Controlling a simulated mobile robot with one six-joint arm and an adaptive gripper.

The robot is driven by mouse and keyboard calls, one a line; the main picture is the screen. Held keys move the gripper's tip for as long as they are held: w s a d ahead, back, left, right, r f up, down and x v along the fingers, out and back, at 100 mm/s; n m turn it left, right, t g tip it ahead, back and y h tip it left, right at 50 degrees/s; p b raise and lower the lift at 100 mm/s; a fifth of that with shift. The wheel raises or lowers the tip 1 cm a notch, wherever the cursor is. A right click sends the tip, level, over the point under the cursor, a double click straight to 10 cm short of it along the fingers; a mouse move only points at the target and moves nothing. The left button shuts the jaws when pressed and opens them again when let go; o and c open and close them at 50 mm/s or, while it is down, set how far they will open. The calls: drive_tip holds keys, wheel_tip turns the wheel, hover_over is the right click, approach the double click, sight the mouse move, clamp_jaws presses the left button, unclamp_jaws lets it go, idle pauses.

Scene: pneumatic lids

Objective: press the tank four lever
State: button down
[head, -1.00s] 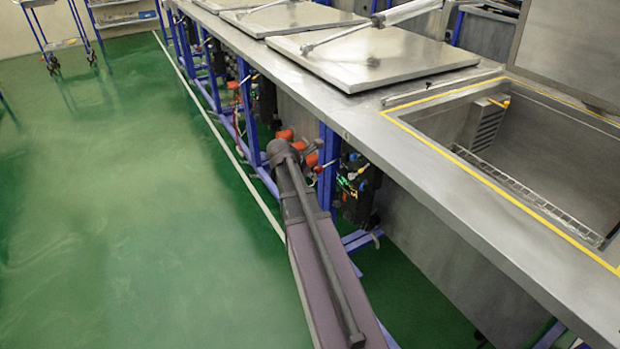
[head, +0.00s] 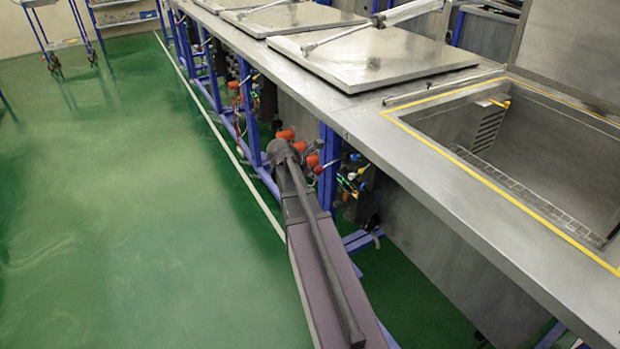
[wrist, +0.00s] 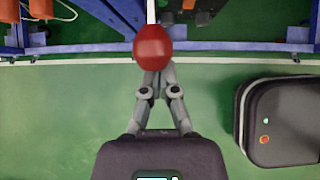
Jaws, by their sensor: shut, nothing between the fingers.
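A red lever knob (wrist: 153,47) on a thin pale stem shows at the top middle of the wrist view. My gripper (wrist: 157,72) is shut and empty, its fingertips right at the lower edge of the knob. The knob overlaps the tips in the picture, and I cannot tell whether they touch. In the head view my arm hides the gripper. A small red lever handle (head: 327,166) shows beside a blue leg there, near the open tank (head: 540,170) with its lid raised.
Blue frame legs (head: 329,170) and orange parts (head: 312,160) stand close to my arm under the steel counter (head: 430,185). Closed tank lids (head: 370,55) lie farther back. A blue rail (wrist: 235,46) runs behind the knob. Green floor (head: 130,220) is clear on the left.

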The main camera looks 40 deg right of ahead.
drive_tip(key=shift+r, duration=0.15)
drive_tip(key=shift+r+p, duration=0.65)
drive_tip(key=shift+p, duration=0.05)
drive_tip(key=d+r+p+v, duration=0.1)
drive_tip(key=p+v, duration=1)
drive_tip(key=v, duration=0.2)
drive_tip(key=shift+s+d+r+p, duration=0.25)
drive_tip(key=shift+s+r+p, duration=0.05)
drive_tip(key=shift+r+p, duration=0.1)
idle(0.9)
